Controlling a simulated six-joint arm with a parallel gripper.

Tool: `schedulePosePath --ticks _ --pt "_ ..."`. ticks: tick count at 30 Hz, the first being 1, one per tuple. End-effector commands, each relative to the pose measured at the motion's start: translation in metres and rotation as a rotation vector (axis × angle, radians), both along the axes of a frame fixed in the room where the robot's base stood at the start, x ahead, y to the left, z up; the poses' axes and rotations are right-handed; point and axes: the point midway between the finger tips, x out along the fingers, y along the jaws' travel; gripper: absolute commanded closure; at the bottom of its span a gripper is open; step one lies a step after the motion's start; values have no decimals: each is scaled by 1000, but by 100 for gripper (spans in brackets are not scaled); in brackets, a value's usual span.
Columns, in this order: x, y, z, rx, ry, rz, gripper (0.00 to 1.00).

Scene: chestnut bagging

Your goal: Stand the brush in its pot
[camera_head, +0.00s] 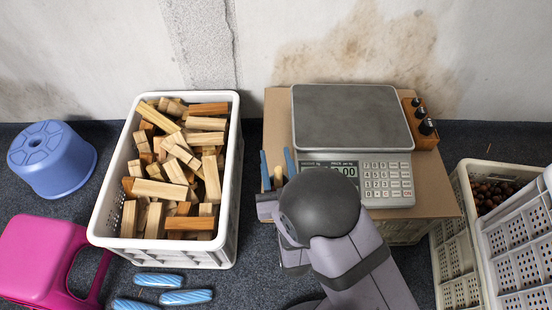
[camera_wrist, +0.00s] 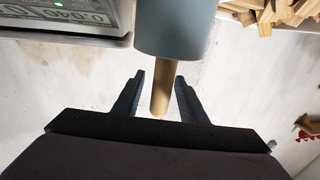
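My gripper (camera_head: 276,164) is at the near left corner of the scale, its two bluish fingers spread. A pale tan wooden stick (camera_head: 278,178), apparently the brush handle, shows between them. In the wrist view my gripper (camera_wrist: 160,86) has its fingers on both sides of the wooden handle (camera_wrist: 160,94), with visible gaps, so it looks open and not gripping. The handle sticks out from a grey-blue cylinder (camera_wrist: 175,30) at the top of that view. I cannot tell whether this is the pot or part of the brush. Bristles are not visible.
The scale (camera_head: 350,118) stands on a cardboard-topped crate right beside my gripper. A white crate of wood blocks (camera_head: 231,150) is at left, a chestnut crate (camera_head: 448,225) at right. A blue stool (camera_head: 52,158), pink stool (camera_head: 38,260) and blue rolls (camera_head: 186,297) are on the floor.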

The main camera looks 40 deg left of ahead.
Motion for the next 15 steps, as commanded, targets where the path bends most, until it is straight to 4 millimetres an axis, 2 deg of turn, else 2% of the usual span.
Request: schedulePosePath --ticks 8,15 --pt "0 0 8 1 -1 0 62" --pt "0 0 42 4 0 0 62"
